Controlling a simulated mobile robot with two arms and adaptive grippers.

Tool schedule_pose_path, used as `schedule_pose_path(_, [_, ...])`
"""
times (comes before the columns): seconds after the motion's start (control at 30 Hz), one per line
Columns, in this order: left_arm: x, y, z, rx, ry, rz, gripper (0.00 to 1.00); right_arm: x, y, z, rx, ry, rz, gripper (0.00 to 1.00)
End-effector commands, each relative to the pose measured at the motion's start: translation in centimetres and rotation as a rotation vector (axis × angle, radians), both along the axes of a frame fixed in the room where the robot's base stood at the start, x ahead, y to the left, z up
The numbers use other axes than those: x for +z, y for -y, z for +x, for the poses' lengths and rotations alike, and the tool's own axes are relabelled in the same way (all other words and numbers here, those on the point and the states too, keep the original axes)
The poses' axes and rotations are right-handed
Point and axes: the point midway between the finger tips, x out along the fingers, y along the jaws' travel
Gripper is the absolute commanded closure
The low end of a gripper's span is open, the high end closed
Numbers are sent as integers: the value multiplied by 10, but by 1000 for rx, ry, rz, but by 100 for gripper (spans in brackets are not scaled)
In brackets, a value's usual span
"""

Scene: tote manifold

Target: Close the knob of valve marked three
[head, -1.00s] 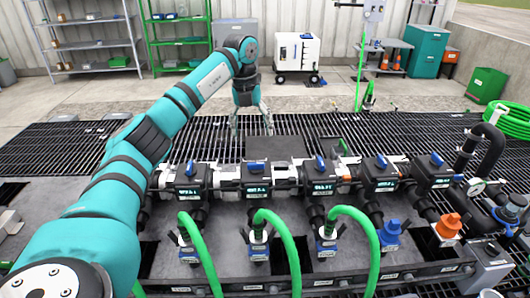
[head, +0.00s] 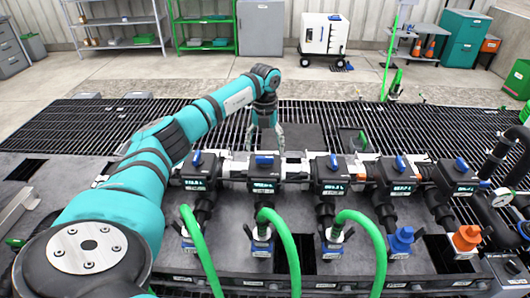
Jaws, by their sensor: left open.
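A row of black valves with blue knobs runs across the manifold in the head view. From the left, the knobs are the first (head: 197,158), second (head: 264,160), third (head: 334,162), fourth (head: 401,162) and fifth (head: 462,165). The second knob looks turned along the pipe; the first and third look turned across it. The valves carry small lit displays, and I cannot read which is marked three. My left gripper (head: 265,147) points down, open and empty, just behind the second valve, with its fingers apart. I cannot tell whether it touches anything. My right gripper is out of view.
Green hoses (head: 283,240) arch up in front of the first three valves. A blue cap (head: 401,238) and an orange cap (head: 466,238) sit on the outlets at right. Dark floor grating (head: 70,135) lies behind the manifold. A white wheeled box (head: 324,35) stands far back.

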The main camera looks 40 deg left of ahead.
Motion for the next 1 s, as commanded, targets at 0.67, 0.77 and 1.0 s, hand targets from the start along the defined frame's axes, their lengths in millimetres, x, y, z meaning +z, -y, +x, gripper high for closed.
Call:
schedule_pose_path(0.67, [-44, 0, 0, 0, 1, 0, 24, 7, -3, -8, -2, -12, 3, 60])
schedule_pose_path(0.77, [-44, 0, 0, 0, 1, 0, 37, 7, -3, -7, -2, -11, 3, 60])
schedule_pose_path(1.0, [-43, 0, 0, 0, 1, 0, 68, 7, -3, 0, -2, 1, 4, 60])
